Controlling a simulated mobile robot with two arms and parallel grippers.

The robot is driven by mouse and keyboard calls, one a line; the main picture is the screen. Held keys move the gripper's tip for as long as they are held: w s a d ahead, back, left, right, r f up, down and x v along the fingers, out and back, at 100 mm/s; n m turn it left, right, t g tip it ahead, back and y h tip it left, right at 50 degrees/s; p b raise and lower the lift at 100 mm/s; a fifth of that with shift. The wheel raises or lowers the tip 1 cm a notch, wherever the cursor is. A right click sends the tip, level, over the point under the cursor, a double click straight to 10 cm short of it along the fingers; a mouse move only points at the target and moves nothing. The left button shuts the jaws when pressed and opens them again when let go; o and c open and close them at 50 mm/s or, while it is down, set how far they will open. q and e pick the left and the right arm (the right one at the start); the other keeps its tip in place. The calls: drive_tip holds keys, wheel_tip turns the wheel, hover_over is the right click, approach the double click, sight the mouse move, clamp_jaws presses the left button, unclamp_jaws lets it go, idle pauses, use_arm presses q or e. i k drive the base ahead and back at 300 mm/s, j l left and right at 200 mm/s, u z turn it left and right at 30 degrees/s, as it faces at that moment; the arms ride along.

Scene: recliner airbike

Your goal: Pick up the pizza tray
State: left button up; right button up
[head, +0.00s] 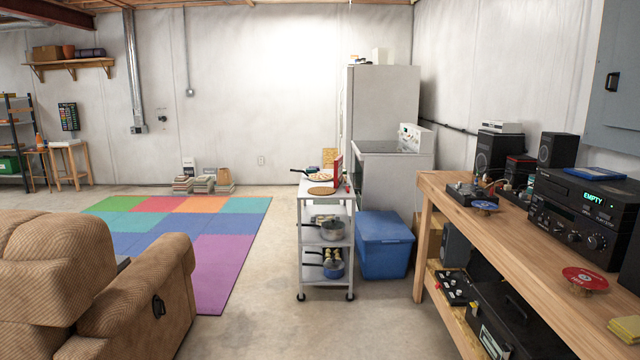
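A white wheeled cart (301,222) stands in the middle of the room. On its top shelf, near the front edge, lies a flat brown round piece (322,191), which may be the pizza tray. Behind it is a pale round item (321,176) that looks like a pizza or a pan with food, with a dark handle to its left. They are small and far off, so I cannot tell for certain which is the tray. A red upright item (338,173) stands at the right of the shelf. Neither of my grippers is in view.
A tan recliner (130,280) stands at the left, a wooden bench (425,215) with audio gear at the right. Concrete floor (255,310) before the cart is clear.

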sight(317, 177)
drive_tip(key=i+l, duration=0.2)
drive_tip(key=i, duration=0.25)
drive_tip(key=i+l+z, duration=0.1)
drive_tip(key=i+l, duration=0.15)
drive_tip(key=i, duration=0.2)
drive_tip(key=i+l, duration=0.15)
drive_tip(key=i, duration=0.35)
drive_tip(key=i+j+u, duration=0.25)
drive_tip(key=i, duration=0.35)
drive_tip(key=i+l+u, duration=0.1)
drive_tip(key=i+u, duration=0.15)
drive_tip(key=i, duration=0.3)
drive_tip(key=i+l+u, duration=0.1)
drive_tip(key=i+u, duration=0.15)
drive_tip(key=i, duration=0.35)
drive_tip(key=i+l+u, duration=0.25)
drive_tip(key=i, duration=0.3)
drive_tip(key=i+j, duration=0.1)
drive_tip(key=i, duration=0.65)
drive_tip(key=i+z, duration=0.1)
drive_tip(key=i, duration=0.6)
drive_tip(key=i+j, duration=0.2)
drive_tip(key=i, duration=0.55)
drive_tip(key=i+z, duration=0.4)
drive_tip(key=i+j+z, duration=0.2)
drive_tip(key=z, duration=0.2)
drive_tip(key=i+j+z, duration=0.6)
drive_tip(key=z, duration=0.2)
drive_tip(key=i+j+z, duration=0.15)
drive_tip(key=j+z, duration=0.25)
